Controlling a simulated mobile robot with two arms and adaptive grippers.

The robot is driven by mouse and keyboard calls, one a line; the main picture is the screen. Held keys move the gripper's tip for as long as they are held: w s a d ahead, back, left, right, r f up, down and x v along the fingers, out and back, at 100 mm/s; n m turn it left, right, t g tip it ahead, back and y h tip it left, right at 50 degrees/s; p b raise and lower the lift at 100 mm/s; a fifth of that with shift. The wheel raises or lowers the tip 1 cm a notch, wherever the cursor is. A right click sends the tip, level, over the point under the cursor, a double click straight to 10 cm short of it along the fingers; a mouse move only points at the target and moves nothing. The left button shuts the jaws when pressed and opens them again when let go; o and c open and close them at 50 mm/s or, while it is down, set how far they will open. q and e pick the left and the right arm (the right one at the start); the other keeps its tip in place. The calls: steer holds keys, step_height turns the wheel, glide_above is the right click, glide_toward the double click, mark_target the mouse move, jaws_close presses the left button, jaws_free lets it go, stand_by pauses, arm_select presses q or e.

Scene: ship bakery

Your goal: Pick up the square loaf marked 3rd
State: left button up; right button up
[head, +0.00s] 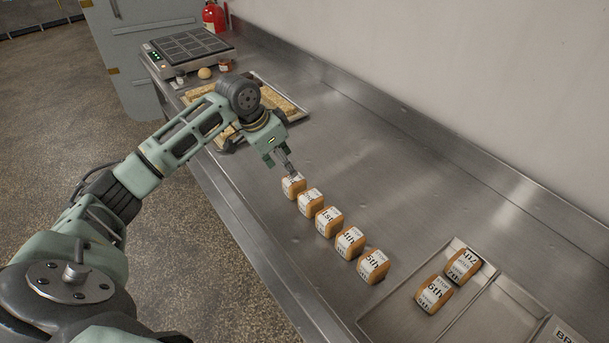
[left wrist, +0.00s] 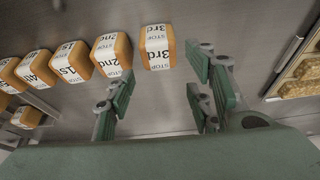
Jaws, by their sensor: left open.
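The square loaf marked 3rd (left wrist: 157,47) is brown with a white printed band. In the head view it is the far end loaf (head: 293,187) of a row on the steel counter, its label partly hidden by my gripper. My left gripper (head: 287,166) is open and empty, just above and at the far side of that loaf. In the left wrist view its green fingers (left wrist: 163,82) are spread apart. The loaf shows ahead of the gap between them, not clasped. My right gripper is not in view.
The 2nd loaf (head: 310,203) stands close beside it, then the 1st (head: 329,222), 4th (head: 350,243) and 5th (head: 373,267). A tray (head: 474,319) at lower right holds two more loaves. A tray of bread (head: 302,113) lies behind my gripper. Bare counter lies right of the row.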

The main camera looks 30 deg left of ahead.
mark_target(288, 182)
arm_select(q)
steer(key=shift+w+f, duration=0.25)
steer(key=shift+w, duration=0.1)
steer(key=shift+s+d+f, duration=0.15)
steer(key=shift+f, duration=0.1)
steer(key=shift+d+f+p, duration=0.25)
steer(key=shift+f+p, duration=0.65)
steer(key=shift+f, duration=0.2)
steer(key=x, duration=0.3)
steer(key=shift+w, duration=0.25)
steer(key=shift+w+f, duration=0.1)
steer(key=shift+f, duration=0.1)
steer(key=shift+c, duration=0.2)
steer(key=c, duration=0.7)
steer(key=shift+c, duration=0.4)
steer(key=shift+r, duration=0.15)
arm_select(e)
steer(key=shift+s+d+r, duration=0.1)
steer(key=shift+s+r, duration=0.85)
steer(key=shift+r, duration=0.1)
